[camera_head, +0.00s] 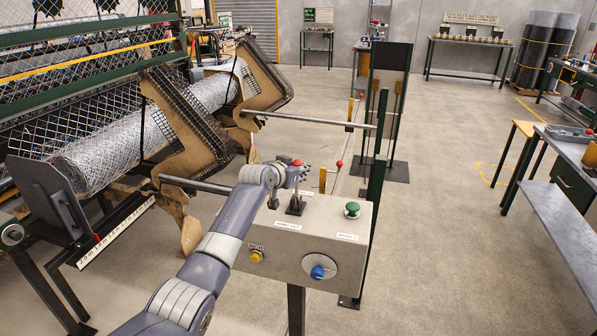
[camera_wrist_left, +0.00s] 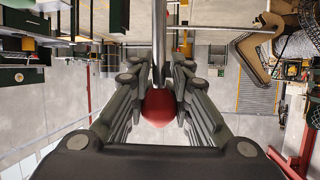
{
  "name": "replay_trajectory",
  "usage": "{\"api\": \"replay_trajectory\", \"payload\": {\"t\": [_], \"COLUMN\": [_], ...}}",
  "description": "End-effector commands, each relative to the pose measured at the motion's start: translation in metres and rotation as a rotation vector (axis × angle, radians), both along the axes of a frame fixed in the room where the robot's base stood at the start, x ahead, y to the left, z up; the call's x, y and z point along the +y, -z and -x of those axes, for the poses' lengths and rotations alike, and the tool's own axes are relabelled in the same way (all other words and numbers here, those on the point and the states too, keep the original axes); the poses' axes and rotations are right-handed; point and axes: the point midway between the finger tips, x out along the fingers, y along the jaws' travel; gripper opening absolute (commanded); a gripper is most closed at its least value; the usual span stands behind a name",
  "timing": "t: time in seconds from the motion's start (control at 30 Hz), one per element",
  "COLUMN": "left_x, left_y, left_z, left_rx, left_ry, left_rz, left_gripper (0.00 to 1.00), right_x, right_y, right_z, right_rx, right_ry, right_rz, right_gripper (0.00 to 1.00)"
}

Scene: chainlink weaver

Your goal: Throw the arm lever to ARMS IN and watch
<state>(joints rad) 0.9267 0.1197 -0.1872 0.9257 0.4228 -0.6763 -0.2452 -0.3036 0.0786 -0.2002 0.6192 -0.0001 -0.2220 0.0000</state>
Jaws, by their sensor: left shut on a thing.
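The arm lever stands on top of a grey control box (camera_head: 337,232); its dark base (camera_head: 295,206) and red ball knob (camera_head: 297,162) show in the head view. My left gripper (camera_head: 299,174) is at the top of the lever. In the left wrist view the red knob (camera_wrist_left: 158,108) sits between the two dark fingers of my left gripper (camera_wrist_left: 158,90), which are closed around it. Labels on the box are too small to read surely. The tan swing arms (camera_head: 188,135) of the machine stand tilted beside the mesh roll (camera_head: 110,150). My right gripper is out of view.
The box also carries a green button (camera_head: 352,209), a yellow button (camera_head: 256,256) and a blue knob (camera_head: 318,271). A dark green post (camera_head: 377,190) stands just behind it. A workbench (camera_head: 570,160) is at the right. The floor between is clear.

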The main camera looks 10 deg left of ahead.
Motion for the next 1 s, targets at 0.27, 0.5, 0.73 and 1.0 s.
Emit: {"api": "replay_trajectory", "payload": {"t": [0.27,0.5,0.73,1.0], "left_x": [0.0012,0.0013,0.0012,0.0012], "left_y": [0.0033,0.0049,0.0064,0.0081], "left_z": [0.0007,0.0011,0.0015,0.0019], "left_rx": [0.006,0.008,0.012,0.015], "left_ry": [-0.001,-0.001,-0.001,-0.001], "left_rz": [-0.002,-0.003,-0.003,-0.003], "left_gripper": [0.00,0.00,0.00,0.00], "right_x": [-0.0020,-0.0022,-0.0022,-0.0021], "right_y": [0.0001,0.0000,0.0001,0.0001], "right_z": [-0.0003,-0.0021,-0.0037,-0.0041], "right_rx": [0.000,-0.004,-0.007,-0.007], "right_ry": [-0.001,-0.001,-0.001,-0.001], "right_rz": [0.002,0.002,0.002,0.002], "right_gripper": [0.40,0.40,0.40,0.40]}}
